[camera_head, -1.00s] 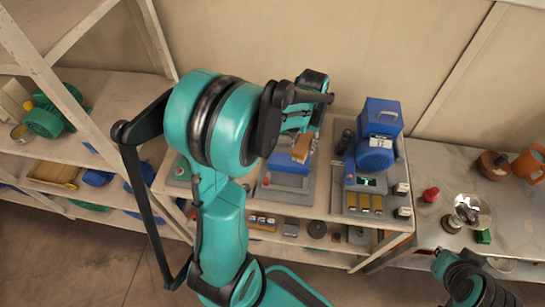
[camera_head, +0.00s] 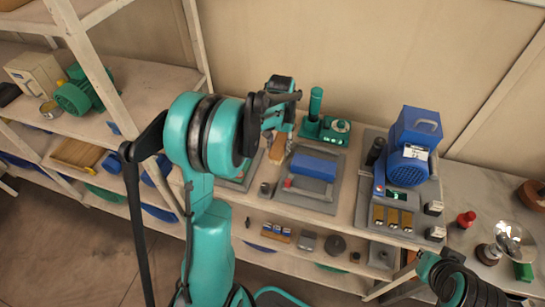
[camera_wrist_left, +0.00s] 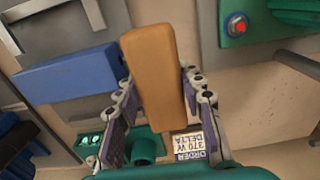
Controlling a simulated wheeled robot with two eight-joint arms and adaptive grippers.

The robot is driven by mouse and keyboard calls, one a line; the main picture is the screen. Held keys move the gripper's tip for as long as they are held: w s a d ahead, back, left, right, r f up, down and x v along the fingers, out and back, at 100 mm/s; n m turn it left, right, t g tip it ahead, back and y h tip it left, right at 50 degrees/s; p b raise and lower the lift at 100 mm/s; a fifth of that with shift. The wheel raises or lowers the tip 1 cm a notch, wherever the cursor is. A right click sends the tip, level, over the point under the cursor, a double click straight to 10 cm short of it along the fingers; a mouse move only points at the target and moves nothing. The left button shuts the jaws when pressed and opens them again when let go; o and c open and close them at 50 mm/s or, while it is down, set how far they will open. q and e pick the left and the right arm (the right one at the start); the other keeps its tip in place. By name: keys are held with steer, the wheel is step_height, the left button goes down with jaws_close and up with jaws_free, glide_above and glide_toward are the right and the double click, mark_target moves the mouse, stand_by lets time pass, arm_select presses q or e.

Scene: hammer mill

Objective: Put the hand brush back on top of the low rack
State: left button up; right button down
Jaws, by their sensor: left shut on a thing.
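The hand brush shows as a plain orange-brown wooden block (camera_head: 278,147) in the head view, and its wooden body fills the middle of the left wrist view (camera_wrist_left: 150,75). My left gripper (camera_head: 279,130) is shut on it, with a finger on each side. Bristles are not visible. The low rack (camera_head: 345,200) stands in the middle, with a pale top board and machines on it. The brush appears over the left part of that top in the head view; its exact height cannot be told. My right gripper is out of view; only part of my right arm shows at lower right.
On the rack top are a blue block on a grey plate (camera_head: 313,167), a green device (camera_head: 326,128) behind it and a blue motor (camera_head: 410,150) at right. A white upright post (camera_head: 92,95) stands left. A bench with a red knob (camera_head: 467,219) lies right.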

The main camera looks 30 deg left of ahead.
arm_select(q)
steer(key=shift+a+f, duration=0.6)
steer(key=shift+a, duration=0.35)
steer(key=shift+a+f, duration=0.1)
steer(key=shift+f, duration=0.1)
steer(key=shift+f+b, duration=0.9)
steer(key=shift+f, duration=0.95)
steer(key=shift+f, duration=0.15)
steer(key=o, duration=0.8)
steer(key=shift+o, duration=0.2)
